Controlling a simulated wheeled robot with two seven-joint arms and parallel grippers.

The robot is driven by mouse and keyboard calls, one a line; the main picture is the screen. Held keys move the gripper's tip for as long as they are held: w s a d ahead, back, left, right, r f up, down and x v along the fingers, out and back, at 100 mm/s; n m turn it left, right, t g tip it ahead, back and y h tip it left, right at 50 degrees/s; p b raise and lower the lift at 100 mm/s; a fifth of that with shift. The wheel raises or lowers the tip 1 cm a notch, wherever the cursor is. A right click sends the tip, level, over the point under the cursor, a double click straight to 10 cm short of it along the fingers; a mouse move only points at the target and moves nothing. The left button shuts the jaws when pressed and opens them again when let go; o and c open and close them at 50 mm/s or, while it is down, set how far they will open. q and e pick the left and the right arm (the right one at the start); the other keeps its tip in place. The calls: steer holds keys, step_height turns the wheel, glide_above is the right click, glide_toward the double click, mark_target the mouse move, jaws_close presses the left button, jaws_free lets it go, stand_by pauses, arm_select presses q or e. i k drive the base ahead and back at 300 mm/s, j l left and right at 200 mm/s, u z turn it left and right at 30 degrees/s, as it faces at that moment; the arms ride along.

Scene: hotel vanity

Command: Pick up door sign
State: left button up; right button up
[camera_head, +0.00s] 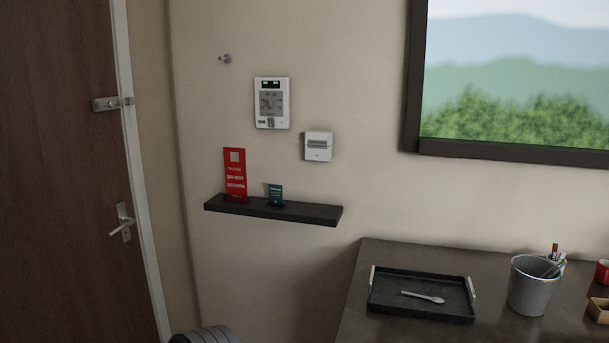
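A red door sign (235,175) with pale lettering and a light square near its top stands upright on the left part of a dark wall shelf (312,215). Neither of my grippers is in view. A grey rounded part at the bottom edge, below the shelf, may be part of my own body; I cannot tell.
A brown door (60,180) with a lever handle (122,222) is at left. A wall panel (271,103), a small white box (318,146) and a hook (225,59) are above the shelf. The dark desk (375,255) at right holds a tray (385,307) with a spoon and a bucket (530,290).

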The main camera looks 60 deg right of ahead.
mark_target(235, 174)
steer(key=z, duration=1.55)
steer(key=i+j+u, duration=0.25)
steer(key=i+u, duration=0.3)
steer(key=i, duration=0.15)
